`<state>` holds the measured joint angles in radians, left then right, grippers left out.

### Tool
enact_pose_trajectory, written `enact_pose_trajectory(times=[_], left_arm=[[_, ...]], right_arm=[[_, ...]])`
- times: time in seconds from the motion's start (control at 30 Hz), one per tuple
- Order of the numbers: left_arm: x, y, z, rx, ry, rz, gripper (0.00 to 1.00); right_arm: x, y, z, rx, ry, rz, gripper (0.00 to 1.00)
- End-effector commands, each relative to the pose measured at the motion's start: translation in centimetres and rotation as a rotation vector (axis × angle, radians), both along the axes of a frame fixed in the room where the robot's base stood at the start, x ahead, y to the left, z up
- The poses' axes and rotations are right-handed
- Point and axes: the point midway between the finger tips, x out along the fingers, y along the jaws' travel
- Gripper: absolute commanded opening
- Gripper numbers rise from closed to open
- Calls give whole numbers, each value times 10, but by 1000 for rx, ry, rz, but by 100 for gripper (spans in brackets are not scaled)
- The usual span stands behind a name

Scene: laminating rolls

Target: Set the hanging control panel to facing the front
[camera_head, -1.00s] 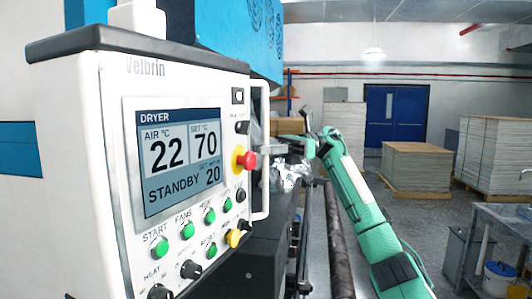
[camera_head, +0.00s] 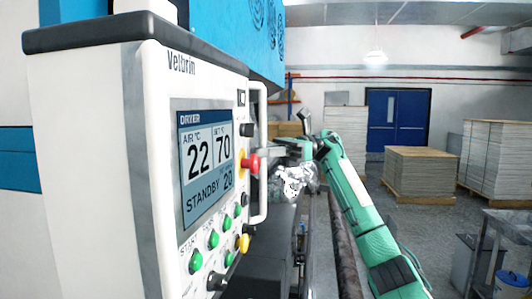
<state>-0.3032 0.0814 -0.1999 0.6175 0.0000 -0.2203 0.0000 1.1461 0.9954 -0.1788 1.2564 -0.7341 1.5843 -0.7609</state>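The hanging control panel (camera_head: 160,150) is a large white box with a dark top edge at the left of the head view. Its face, with a DRYER screen (camera_head: 206,160), a red stop button and green buttons, is angled toward the right and seen obliquely. A white vertical handle (camera_head: 263,155) runs along the face's right edge. My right gripper (camera_head: 275,152) is at that handle, reaching from the right. Its fingertips are partly hidden by the panel edge and the handle, so its closure is unclear. My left gripper is not in view.
A dark machine bed with a crumpled silvery bundle (camera_head: 294,181) lies behind the handle. A long roller (camera_head: 343,240) runs beside it. Stacked boards on pallets (camera_head: 420,172) and a metal table (camera_head: 505,230) stand at the right. Grey floor between them is open.

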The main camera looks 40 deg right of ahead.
Motion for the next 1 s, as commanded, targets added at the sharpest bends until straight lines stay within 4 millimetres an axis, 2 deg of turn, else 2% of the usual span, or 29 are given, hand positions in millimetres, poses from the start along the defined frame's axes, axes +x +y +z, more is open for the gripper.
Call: enact_pose_trajectory(times=[0.03, 0.1, 0.47, 0.57, 1.0], left_arm=[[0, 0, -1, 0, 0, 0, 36], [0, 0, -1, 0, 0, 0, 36], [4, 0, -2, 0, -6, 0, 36], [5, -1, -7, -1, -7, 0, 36], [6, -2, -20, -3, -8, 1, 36]], right_arm=[[1, 3, -5, -10, 6, 8, 24], [1, 3, -4, -8, 6, 7, 34], [-1, -4, -3, -5, 2, 3, 34], [-3, -16, -3, -4, 2, 1, 34], [-21, -99, -2, -4, 4, 3, 34]])
